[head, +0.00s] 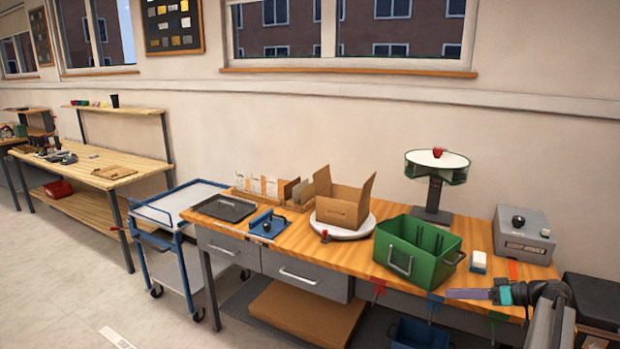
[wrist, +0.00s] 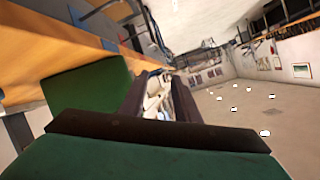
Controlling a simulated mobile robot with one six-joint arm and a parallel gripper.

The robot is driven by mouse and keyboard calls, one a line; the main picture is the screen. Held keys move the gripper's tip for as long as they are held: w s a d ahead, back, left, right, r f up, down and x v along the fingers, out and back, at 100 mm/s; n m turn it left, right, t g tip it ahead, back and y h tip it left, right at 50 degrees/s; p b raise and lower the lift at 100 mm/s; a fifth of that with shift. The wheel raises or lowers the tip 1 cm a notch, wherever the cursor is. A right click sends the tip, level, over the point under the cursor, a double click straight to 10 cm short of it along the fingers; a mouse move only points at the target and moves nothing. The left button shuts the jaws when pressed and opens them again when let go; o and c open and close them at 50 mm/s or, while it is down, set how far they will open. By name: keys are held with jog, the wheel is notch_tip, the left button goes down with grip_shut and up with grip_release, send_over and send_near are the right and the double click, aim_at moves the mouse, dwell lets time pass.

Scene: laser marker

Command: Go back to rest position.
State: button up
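My gripper (head: 470,294) is in front of the workbench's right front edge in the head view, pointing left. It is raised off the floor and apart from the things on the bench. In the wrist view its two dark fingers (wrist: 160,100) stand apart with a gap between them. I see background through the gap and no held thing. The head view shows the fingers side-on, so their gap does not show there. My arm comes in from the bottom right corner.
The wooden workbench (head: 279,244) carries a green crate (head: 432,266), an open cardboard box (head: 341,213), a grey box (head: 523,241) and a round stand (head: 437,163). Coloured tags hang along its front edge near my gripper. A blue cart (head: 178,203) stands at left. The floor at left is clear.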

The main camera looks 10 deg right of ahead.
jog(key=w+a+f+n+g+y, duration=0.1)
jog(key=w+a+f, duration=0.1)
jog(key=a+f, duration=0.4)
jog(key=w+a+f+g+y, duration=0.1)
jog(key=w+a+f+g, duration=0.15)
jog(key=a, duration=0.55)
jog(key=s+a+f+n+g+h, duration=0.1)
jog(key=s+a+f+g, duration=0.3)
jog(key=a+f, duration=0.75)
jog(key=s+a+f+g, duration=0.4)
jog(key=a+f, duration=0.5)
jog(key=a, duration=0.6)
jog(key=s+a+f+g+h, duration=0.25)
jog(key=s+f, duration=0.25)
jog(key=s, duration=0.4)
jog(key=s+a+f+m+g+h, duration=0.1)
jog(key=s+a+f+h, duration=0.1)
jog(key=s+a+f, duration=0.45)
jog(key=s+f+g+h, duration=0.15)
jog(key=s+f, duration=0.25)
jog(key=s, duration=0.7)
jog(key=s+d+f+m+t+h, duration=0.1)
jog(key=s+d+f+m+h, duration=0.1)
jog(key=d+m+h, duration=0.2)
jog(key=d+h, duration=0.1)
jog(key=d, duration=0.2)
jog(key=shift+s+d, duration=0.4)
